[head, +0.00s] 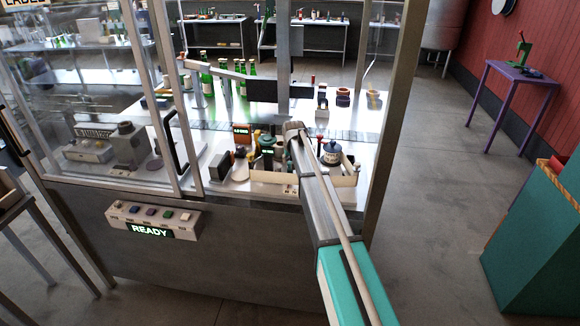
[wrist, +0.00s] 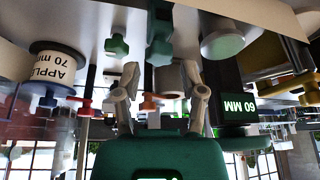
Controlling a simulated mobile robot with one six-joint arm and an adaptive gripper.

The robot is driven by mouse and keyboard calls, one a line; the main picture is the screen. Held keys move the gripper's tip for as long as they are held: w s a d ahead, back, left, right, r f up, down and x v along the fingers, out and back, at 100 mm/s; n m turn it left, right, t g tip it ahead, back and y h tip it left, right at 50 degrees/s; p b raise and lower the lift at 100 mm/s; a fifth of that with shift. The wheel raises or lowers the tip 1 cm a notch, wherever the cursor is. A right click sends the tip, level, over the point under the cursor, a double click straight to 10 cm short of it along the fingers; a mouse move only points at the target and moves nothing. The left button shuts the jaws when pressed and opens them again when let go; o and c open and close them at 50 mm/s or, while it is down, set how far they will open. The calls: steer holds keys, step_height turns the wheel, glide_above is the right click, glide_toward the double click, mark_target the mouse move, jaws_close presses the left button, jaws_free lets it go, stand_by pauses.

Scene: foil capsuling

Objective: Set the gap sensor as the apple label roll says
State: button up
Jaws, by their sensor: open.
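The apple label roll (wrist: 55,65) is at the left of the wrist view, upside down there, and its label reads "APPLE 70 mm". A pale roll with a dark blue top, which looks like the same roll (head: 333,153), stands right of my arm in the head view. A dark green unit with a lit display, apparently the gap sensor (wrist: 238,112), reads "60 MM" at the right of the wrist view. It also shows left of my arm in the head view (head: 267,150). My gripper (wrist: 162,92) is open, its fingers apart with nothing clearly held between them. Green knobs (wrist: 160,40) lie beyond the fingers.
Green bottles (head: 207,78) stand behind. A button panel (head: 150,217) showing "READY" is on the cabinet front. A frame post (head: 388,110) stands right of my arm.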

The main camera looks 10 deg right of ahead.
steer(key=shift+b+x, duration=0.55)
steer(key=shift+x, duration=0.3)
jaws_close()
